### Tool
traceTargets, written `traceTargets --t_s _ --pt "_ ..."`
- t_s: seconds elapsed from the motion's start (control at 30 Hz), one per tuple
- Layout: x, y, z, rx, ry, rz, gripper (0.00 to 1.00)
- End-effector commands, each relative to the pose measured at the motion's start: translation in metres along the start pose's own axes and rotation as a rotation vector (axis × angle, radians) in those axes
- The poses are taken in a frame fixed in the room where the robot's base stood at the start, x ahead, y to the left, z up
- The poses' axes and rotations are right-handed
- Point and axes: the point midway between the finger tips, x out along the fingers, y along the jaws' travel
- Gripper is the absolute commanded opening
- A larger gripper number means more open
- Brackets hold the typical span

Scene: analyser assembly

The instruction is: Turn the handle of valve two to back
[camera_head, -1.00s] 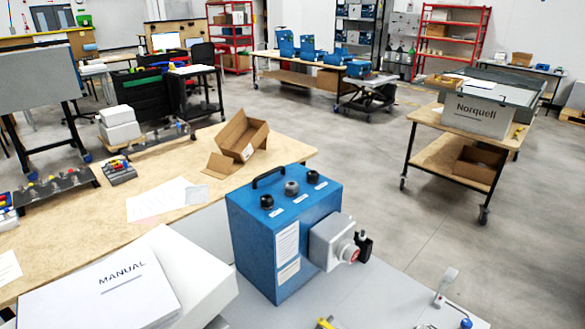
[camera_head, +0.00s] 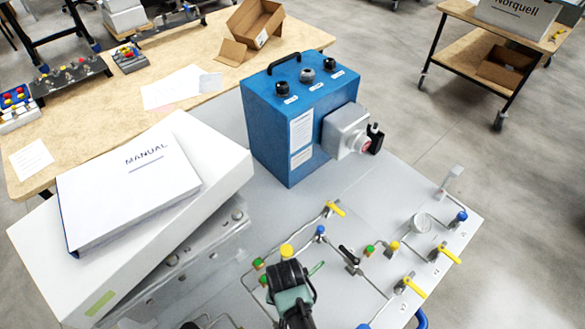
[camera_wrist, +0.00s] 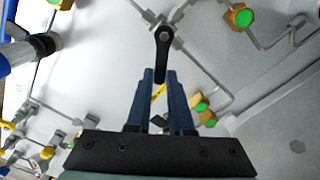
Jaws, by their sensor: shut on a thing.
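In the wrist view, a black lever handle (camera_wrist: 163,58) sits on a valve, with its round pivot at the top and its free end between the two blue fingers of my gripper (camera_wrist: 162,82). The fingers are shut on that end. I cannot read a label showing which valve number this is. In the head view, my arm's dark end covers the lower middle of the panel (camera_head: 388,205), and the fingertips and held handle are hidden there. Another black handle (camera_head: 348,255) shows to its right.
A blue box (camera_head: 268,140) stands behind. A white box (camera_head: 220,185) bearing a manual (camera_head: 135,185) lies to the left.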

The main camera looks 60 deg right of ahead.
Motion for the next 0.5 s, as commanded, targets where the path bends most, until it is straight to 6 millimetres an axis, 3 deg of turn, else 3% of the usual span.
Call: traceTargets --t_s 0.5 --pt "-0.001 -0.024 0.006 -0.494 0.0 -0.001 0.0"
